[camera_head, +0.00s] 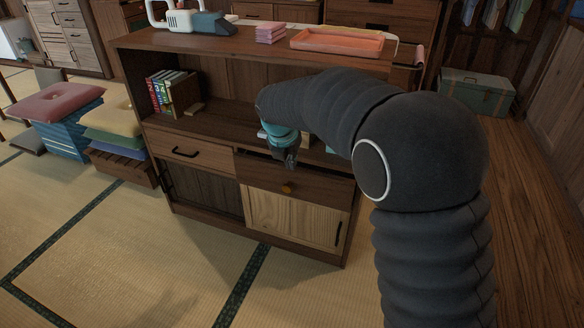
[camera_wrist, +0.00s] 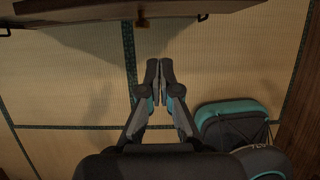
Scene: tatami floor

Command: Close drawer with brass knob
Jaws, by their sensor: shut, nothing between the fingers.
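The drawer with the brass knob (camera_head: 322,189) is the right-hand drawer of a dark wooden cabinet. It stands a little open, with a dark gap along its top edge. Its brass knob (camera_head: 287,188) is on the front and also shows at the top of the wrist view (camera_wrist: 142,23). My gripper (camera_head: 291,161) appears over the drawer's upper edge in the head view. In the wrist view the gripper (camera_wrist: 160,68) is shut and empty, in front of the drawer and apart from the knob, with tatami behind it.
The left drawer (camera_head: 188,151) with a black handle looks shut. Cupboard doors (camera_head: 290,222) are below. Books (camera_head: 167,92) stand on the open shelf. A pink tray (camera_head: 337,40) lies on top. Cushions (camera_head: 58,101) sit at the left. The tatami (camera_head: 120,260) in front is clear.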

